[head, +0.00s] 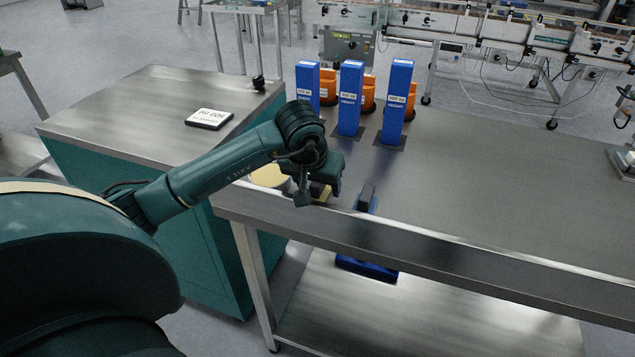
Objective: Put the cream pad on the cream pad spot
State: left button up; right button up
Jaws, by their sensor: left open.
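My left gripper (318,193) is open above the near left corner of the steel table (500,200). A round cream disc (268,177) lies on that corner, left of the gripper and partly covered by it. A small tan piece (321,191) shows right beside the fingers; whether it touches them I cannot tell. I cannot tell which of these two is the cream pad and which, if either, is its spot. My right gripper is not in view.
A dark block with blue (367,198) stands near the table's front edge, right of the gripper. Three tall blue boxes (350,98) and orange containers (328,88) stand behind. A labelled plate (210,118) lies on the left cabinet. The table's right is mostly clear.

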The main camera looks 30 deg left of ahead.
pick_arm(q)
jog(key=v, duration=1.2)
jog(key=shift+f, duration=0.1)
